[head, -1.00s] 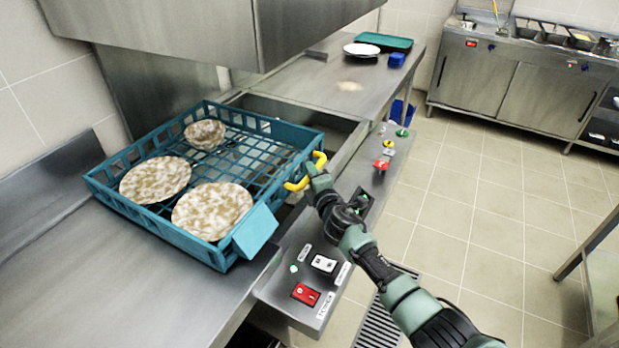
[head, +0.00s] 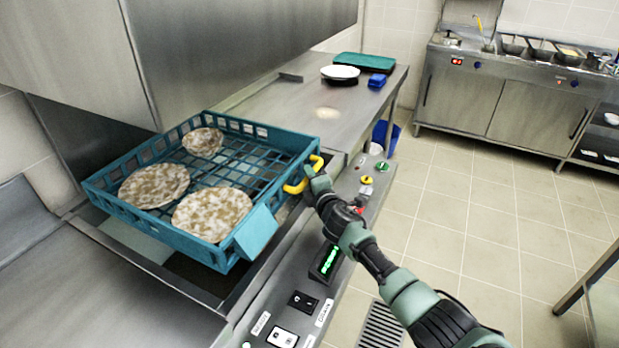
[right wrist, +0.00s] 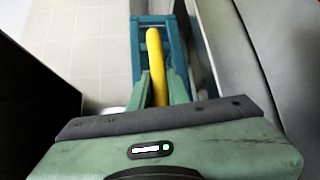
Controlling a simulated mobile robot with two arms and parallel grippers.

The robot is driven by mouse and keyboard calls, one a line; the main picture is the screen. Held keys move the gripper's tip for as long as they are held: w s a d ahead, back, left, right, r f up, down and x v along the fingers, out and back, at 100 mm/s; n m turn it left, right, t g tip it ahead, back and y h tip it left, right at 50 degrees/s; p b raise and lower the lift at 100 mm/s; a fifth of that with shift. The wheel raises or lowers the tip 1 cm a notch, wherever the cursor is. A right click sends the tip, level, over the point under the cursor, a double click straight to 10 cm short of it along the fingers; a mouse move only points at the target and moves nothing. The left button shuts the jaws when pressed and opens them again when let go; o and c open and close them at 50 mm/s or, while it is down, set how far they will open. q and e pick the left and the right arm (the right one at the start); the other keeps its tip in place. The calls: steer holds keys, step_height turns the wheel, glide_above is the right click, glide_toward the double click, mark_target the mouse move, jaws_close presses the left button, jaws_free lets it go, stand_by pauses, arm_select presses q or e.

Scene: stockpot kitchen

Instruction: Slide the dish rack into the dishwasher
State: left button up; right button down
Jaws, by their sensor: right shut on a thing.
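A dark part of the basin shows in front of the rack. My right gripper (head: 312,178) is shut on the yellow handle (head: 293,188) on the rack's right side. My left gripper is out of view.
Steel counter (head: 90,300) lies front left. The far counter (head: 335,110) is bare near the rack, with a white plate (head: 340,72), green tray (head: 364,62) and blue item (head: 377,80) at its end. A control panel (head: 300,272) runs along the front. Tiled floor is clear at right.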

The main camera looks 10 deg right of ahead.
steer(key=shift+w+d+f, duration=0.1)
stand_by(0.3)
steer(key=c, duration=1.6)
jaws_free()
steer(key=shift+s+d+p, duration=0.1)
steer(key=shift+s+p, duration=0.2)
steer(key=shift+s, duration=0.2)
steer(key=shift+s+d+r+p, duration=0.15)
steer(key=shift+s+r+p, duration=0.05)
steer(key=shift+s, duration=0.9)
steer(key=shift+s+d+r+p, duration=0.15)
steer(key=shift+s+p, duration=0.05)
steer(key=shift+s, duration=0.95)
steer(key=shift+s+d+r+p, duration=0.15)
steer(key=shift+s+r+p, duration=0.05)
steer(key=shift+s, duration=0.9)
